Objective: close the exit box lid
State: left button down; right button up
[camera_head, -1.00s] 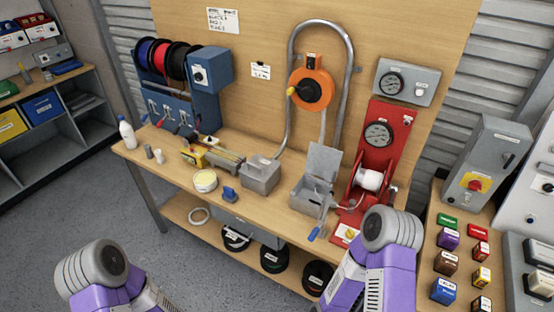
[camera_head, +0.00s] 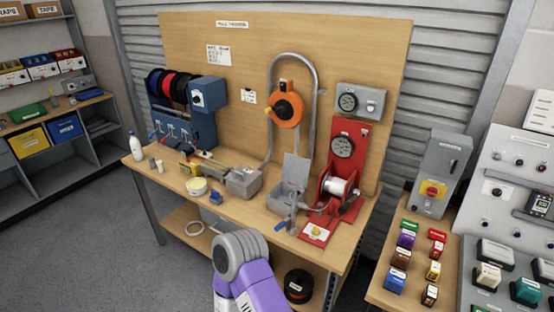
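The exit box appears to be the open grey metal box (camera_head: 278,203) on the workbench, just left of the red winch stand. Its grey lid (camera_head: 296,169) stands up at the back of the box, open. A grey part with a blue end (camera_head: 281,227) is at the box's front right and hides part of it. One of my arms, purple with a grey round joint, rises from the bottom centre, in front of the bench and apart from the box. I cannot tell which arm it is. Neither gripper's fingers show.
The red winch stand (camera_head: 345,160) with a white spool is close on the box's right. A closed grey box (camera_head: 243,182) is to its left. A curved conduit (camera_head: 317,90) rises behind. A side table (camera_head: 390,293) with small coloured boxes stands at right.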

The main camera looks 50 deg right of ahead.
aim_at(295, 169)
jog(key=u, duration=0.2)
jog(key=i, duration=1.65)
jog(key=z, duration=1.05)
jog(key=i, duration=1.1)
jog(key=z, duration=1.2)
